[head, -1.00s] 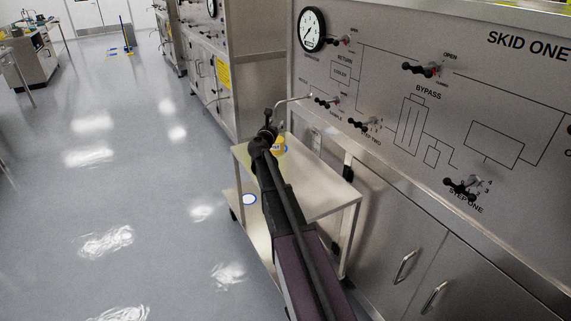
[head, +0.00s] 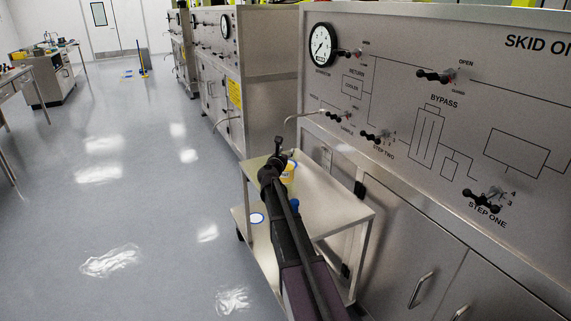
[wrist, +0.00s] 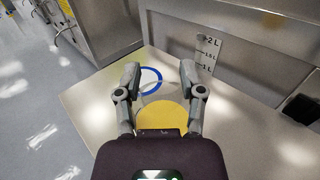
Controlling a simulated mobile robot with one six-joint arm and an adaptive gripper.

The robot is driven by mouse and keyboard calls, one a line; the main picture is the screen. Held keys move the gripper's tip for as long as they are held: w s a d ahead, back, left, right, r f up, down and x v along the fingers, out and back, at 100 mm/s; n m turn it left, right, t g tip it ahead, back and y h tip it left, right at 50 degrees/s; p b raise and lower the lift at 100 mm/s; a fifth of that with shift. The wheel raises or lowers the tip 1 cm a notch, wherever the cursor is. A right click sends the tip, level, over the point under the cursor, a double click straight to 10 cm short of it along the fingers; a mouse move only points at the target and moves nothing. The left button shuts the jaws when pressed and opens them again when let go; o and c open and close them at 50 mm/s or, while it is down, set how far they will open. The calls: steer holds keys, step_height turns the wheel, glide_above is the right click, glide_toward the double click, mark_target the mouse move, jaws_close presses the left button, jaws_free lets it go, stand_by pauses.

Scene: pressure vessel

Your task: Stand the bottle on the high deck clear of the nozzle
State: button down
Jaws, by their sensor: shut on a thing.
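My gripper (head: 279,146) is over the upper deck of a steel cart (head: 335,205), near the skid panel. In the wrist view, my gripper's fingers (wrist: 160,70) are spread around the held thing. A yellow round area (wrist: 165,118) shows between them, partly covered by the palm. A blue ring (wrist: 157,73) shows near the fingertips. I cannot tell how these belong to the bottle. The bent nozzle pipe (head: 302,117) comes from the panel close to my gripper.
A white and blue ring mark (head: 257,218) lies on the cart's lower deck. The upper deck is bare to the right. A volume scale (wrist: 208,50) stands behind the deck. Skid valves (head: 376,136) stick out above. The floor on the left is open.

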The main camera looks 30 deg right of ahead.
steer(key=shift+f, duration=0.1)
steer(key=shift+f+b, duration=1.8)
steer(key=shift+b, duration=0.1)
steer(key=shift+f, duration=0.1)
steer(key=shift+c, duration=1)
jaws_free()
steer(key=shift+r, duration=0.25)
steer(key=v, duration=1.2)
steer(key=shift+s+f, duration=0.1)
